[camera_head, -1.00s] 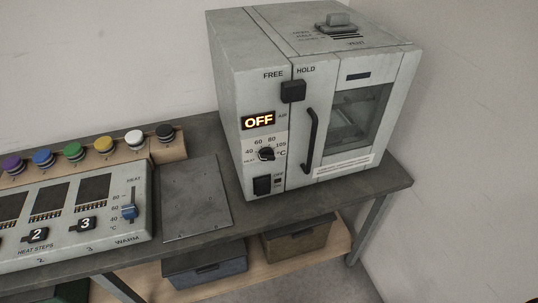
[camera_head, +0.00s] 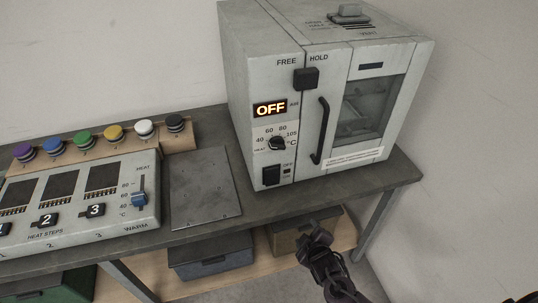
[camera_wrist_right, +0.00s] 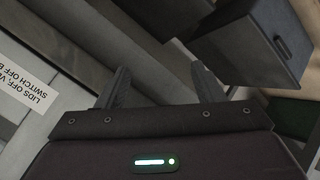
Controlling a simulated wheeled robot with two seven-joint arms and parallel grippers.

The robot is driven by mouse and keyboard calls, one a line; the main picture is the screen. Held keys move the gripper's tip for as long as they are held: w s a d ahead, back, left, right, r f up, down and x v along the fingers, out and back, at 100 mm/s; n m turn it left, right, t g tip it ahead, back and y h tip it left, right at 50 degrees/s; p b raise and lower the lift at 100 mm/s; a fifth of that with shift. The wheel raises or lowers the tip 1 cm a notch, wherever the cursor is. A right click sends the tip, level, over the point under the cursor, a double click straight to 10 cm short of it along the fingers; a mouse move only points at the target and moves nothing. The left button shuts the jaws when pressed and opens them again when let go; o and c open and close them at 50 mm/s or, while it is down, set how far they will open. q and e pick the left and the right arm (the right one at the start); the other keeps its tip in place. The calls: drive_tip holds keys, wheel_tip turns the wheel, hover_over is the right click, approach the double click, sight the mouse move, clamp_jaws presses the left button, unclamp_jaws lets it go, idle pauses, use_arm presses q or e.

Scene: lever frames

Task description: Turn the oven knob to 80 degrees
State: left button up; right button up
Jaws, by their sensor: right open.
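The white oven (camera_head: 345,110) stands on the grey bench, its display (camera_head: 270,108) reading OFF in orange. The black oven knob (camera_head: 277,143) is below the display, inside a scale printed 40, 60, 80 and about 105 °C; its exact pointer angle is too small to tell. My right gripper (camera_head: 318,240) is in front of the bench edge, below and right of the knob, apart from it. In the right wrist view its two dark fingers (camera_wrist_right: 160,88) are spread apart with nothing between them. My left gripper is not in view.
A black door handle (camera_head: 323,130) stands out right of the knob, and a black switch (camera_head: 271,174) sits below it. A flat metal plate (camera_head: 205,190) and a heat-step panel (camera_head: 80,200) lie left. Drawer boxes (camera_head: 212,262) are under the bench.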

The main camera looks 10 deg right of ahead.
drive_tip(key=w+a+r+n+t+y, duration=0.1)
drive_tip(key=w+a+r+t, duration=0.1)
drive_tip(key=r, duration=0.5)
drive_tip(key=w+a+r+n+t, duration=0.2)
drive_tip(key=r, duration=0.5)
drive_tip(key=n+t+y, duration=0.1)
drive_tip(key=n+t, duration=0.1)
drive_tip(key=t, duration=0.1)
approach(276, 148)
drive_tip(key=w, duration=0.2)
use_arm(q)
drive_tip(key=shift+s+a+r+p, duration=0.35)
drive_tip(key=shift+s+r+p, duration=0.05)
drive_tip(key=shift+p, duration=0.15)
use_arm(e)
drive_tip(key=w, duration=0.7)
drive_tip(key=shift+a, duration=0.2)
drive_tip(key=c, duration=1)
drive_tip(key=shift+o, duration=0.2)
